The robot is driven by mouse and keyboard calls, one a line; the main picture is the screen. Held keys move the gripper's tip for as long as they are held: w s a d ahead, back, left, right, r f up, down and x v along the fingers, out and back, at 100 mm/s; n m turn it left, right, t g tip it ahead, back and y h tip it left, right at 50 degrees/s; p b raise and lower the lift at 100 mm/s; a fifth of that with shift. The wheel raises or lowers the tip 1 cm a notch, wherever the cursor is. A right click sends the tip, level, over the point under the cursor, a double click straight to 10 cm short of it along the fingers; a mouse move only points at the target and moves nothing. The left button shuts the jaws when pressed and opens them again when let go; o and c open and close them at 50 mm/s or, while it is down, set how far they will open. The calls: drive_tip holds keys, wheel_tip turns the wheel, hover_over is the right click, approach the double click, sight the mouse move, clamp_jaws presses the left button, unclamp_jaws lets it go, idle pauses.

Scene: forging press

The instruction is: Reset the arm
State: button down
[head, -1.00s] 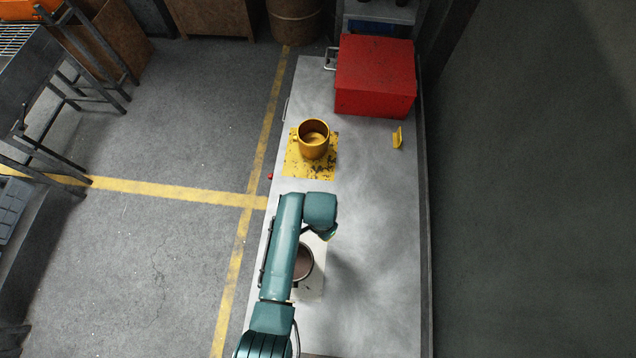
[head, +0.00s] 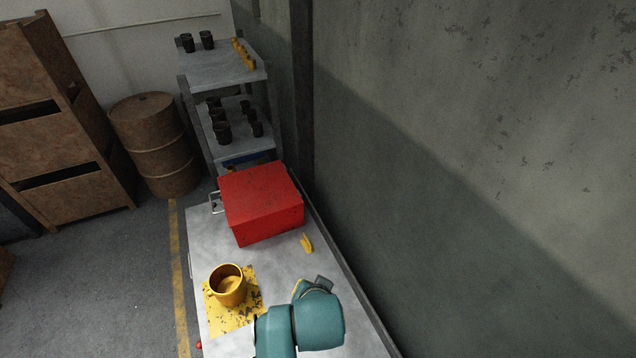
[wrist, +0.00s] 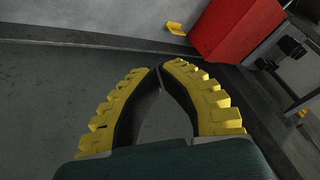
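My teal arm (head: 315,320) reaches over the grey table (head: 288,262) from the bottom of the head view. My gripper (wrist: 158,69) shows in the wrist view with its two yellow ribbed fingers curved inward, tips together and nothing between them. In the head view the gripper is mostly hidden behind the wrist, with only a bit of yellow showing. A yellow mug (head: 229,287) stands upright on a worn yellow mat (head: 218,318), left of my arm and apart from it.
A red box (head: 262,205) sits at the table's far end, with a small yellow piece (head: 306,243) beside it. A shelf with dark cups (head: 222,70) and a rusty barrel (head: 152,145) stand beyond. A wall (head: 480,180) runs close along the right.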

drive_tip(key=w+d+r+t, duration=0.1)
drive_tip(key=d+r+t, duration=0.1)
drive_tip(key=r, duration=0.5)
drive_tip(key=w+d+r+t, duration=0.1)
drive_tip(key=d+r+t, duration=0.15)
drive_tip(key=r, duration=0.55)
drive_tip(key=s+d+r+n+t, duration=0.1)
drive_tip(key=s+r+t, duration=0.2)
drive_tip(key=r, duration=0.6)
drive_tip(key=s+d+r+n+t+h, duration=0.1)
drive_tip(key=s+r+t, duration=0.3)
drive_tip(key=r, duration=0.6)
drive_tip(key=s+d+r+n+t+p, duration=0.1)
drive_tip(key=s+r+n+t, duration=0.1)
drive_tip(key=s+r, duration=0.3)
wheel_tip(320, 180, up, 5)
drive_tip(key=shift+d+f+n+t+h, duration=0.15)
drive_tip(key=shift+d+n+t+h, duration=0.2)
drive_tip(key=shift+t, duration=0.5)
drive_tip(key=shift+s, duration=0.1)
